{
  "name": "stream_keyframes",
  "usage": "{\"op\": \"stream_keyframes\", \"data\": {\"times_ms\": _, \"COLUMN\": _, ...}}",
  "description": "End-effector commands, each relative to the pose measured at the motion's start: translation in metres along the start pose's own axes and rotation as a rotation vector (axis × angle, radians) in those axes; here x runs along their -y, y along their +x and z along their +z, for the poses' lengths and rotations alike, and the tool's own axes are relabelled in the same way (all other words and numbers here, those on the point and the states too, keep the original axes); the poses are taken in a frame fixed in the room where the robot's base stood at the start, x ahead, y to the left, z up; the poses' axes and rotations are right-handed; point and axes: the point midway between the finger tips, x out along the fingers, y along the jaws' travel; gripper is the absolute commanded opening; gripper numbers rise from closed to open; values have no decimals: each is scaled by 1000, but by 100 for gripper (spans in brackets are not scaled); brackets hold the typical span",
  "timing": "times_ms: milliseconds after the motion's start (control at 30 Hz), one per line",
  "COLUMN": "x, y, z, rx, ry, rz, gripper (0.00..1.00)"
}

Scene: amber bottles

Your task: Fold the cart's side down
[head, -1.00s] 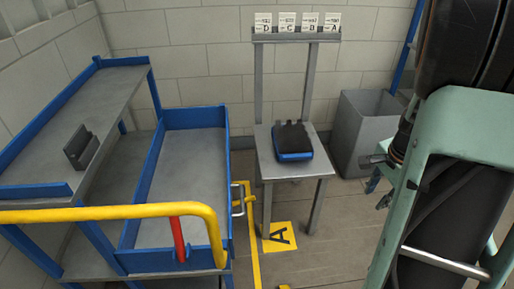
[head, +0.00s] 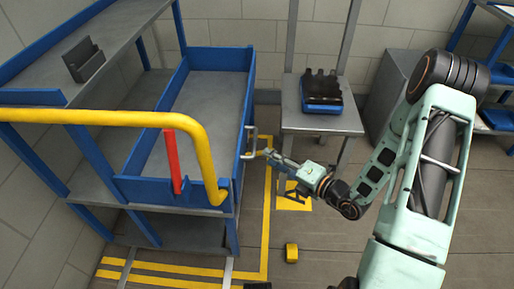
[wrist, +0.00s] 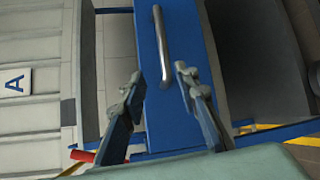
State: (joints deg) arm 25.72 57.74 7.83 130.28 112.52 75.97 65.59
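The cart (head: 190,115) has a grey deck with blue walls. Its right side (head: 246,105) stands upright, with a metal handle (head: 250,139) on its outer face. In the wrist view the blue side (wrist: 187,45) fills the middle and the bar handle (wrist: 162,45) runs along it. My gripper (head: 262,153) is just right of the handle in the head view. In the wrist view my gripper (wrist: 160,82) is open and empty, its fingertips on either side of the line of the handle and short of it. I cannot tell the exact gap.
A yellow rail (head: 120,118) and red lever (head: 172,160) are at the cart's near end. A grey stand (head: 320,118) with a blue-and-black item (head: 321,92) is to the right. A yellow block (head: 291,252) lies on the floor.

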Motion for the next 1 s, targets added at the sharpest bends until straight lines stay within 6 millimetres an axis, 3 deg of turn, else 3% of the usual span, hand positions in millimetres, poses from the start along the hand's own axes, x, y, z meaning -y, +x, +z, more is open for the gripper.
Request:
{"op": "stream_keyframes", "data": {"times_ms": 267, "x": 12, "y": 12, "z": 14, "rx": 114, "ry": 130, "rz": 21, "gripper": 29}}
{"op": "stream_keyframes", "data": {"times_ms": 700, "x": 11, "y": 88, "z": 21, "rx": 109, "ry": 125, "rz": 21, "gripper": 29}}
{"op": "stream_keyframes", "data": {"times_ms": 1000, "x": 10, "y": 112, "z": 25, "rx": 110, "ry": 126, "rz": 19, "gripper": 29}}
